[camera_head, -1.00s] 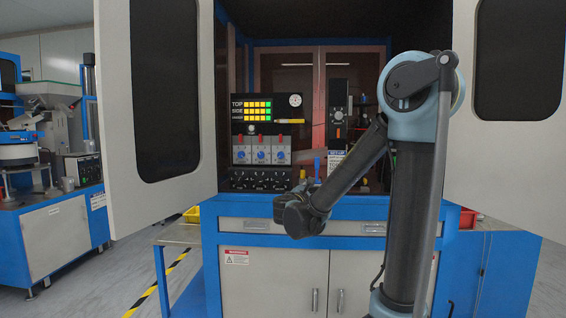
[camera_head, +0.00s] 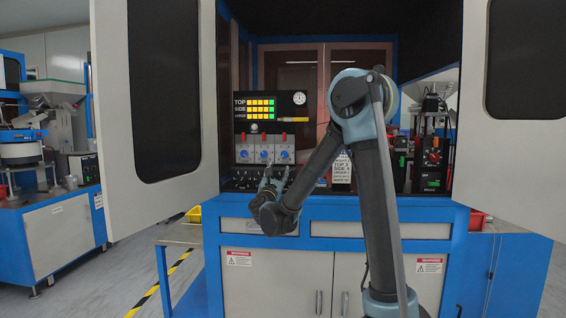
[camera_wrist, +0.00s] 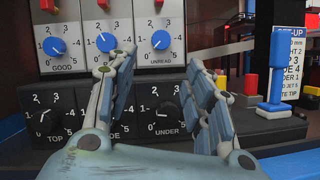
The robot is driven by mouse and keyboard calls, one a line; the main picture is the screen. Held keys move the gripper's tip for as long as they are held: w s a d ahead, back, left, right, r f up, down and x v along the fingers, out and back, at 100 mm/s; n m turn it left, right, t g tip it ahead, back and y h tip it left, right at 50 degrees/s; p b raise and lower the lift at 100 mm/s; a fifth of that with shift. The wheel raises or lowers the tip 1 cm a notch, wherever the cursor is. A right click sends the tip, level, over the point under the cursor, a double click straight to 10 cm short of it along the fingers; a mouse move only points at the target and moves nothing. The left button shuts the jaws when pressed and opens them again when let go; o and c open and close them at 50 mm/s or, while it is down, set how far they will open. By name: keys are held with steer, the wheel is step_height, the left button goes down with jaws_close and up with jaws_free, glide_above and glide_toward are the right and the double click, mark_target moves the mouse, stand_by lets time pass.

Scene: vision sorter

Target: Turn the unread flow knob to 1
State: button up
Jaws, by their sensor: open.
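In the head view my gripper (camera_head: 277,174) is in front of the lower panel. The left finger partly covers the middle plate and the side dial.
Blue good (camera_wrist: 56,47) and middle (camera_wrist: 106,42) knobs stand left of it. Black top (camera_wrist: 43,118) and under (camera_wrist: 165,108) dials lie below. An open cabinet door (camera_head: 150,100) flanks the left.

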mark_target(284, 156)
steer(key=x, duration=1.1)
steer(key=shift+w+d+r, duration=0.1)
steer(key=shift+w, duration=0.2)
steer(key=c, duration=1)
